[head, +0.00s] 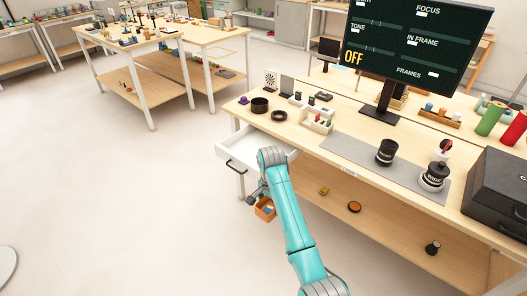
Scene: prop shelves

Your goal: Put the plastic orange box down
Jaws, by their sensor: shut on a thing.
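A small orange box (265,211) hangs at the end of my teal arm, below the front edge of the table and the open drawer. It looks tilted, and something bluish shows in its opening. My gripper (259,199) is dark, small in view and partly hidden by my arm. It is shut on the box at its upper side. No surface is seen touching the box; the pale floor shows behind it.
A white drawer (243,155) stands open at the table's left end. The lower shelf (335,220) holds few small things. Floor at left is clear.

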